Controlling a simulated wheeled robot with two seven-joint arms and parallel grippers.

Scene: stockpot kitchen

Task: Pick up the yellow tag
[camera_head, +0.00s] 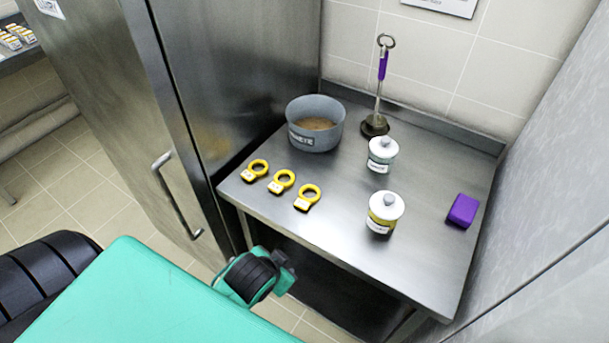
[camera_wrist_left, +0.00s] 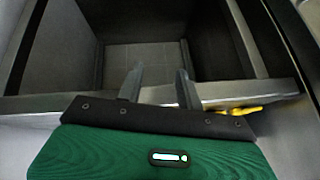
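Three yellow tags lie in a row on the steel table: a left one (camera_head: 255,170), a middle one (camera_head: 281,182) and a right one (camera_head: 307,197). Each has a ring and a pale label block. My left gripper (camera_head: 284,270) is below and in front of the table's front edge, apart from the tags. In the left wrist view its two fingers (camera_wrist_left: 157,82) are spread with nothing between them. A bit of yellow (camera_wrist_left: 240,110), seemingly a tag, shows there behind the gripper's right side. My right gripper is not in view.
On the steel table (camera_head: 340,225) stand a grey pot (camera_head: 315,138) with brown contents, a purple-handled tool (camera_head: 381,75), two lidded jars (camera_head: 382,153) (camera_head: 385,212) and a purple block (camera_head: 462,210). A tall steel cabinet (camera_head: 150,100) stands left; a wall closes the right.

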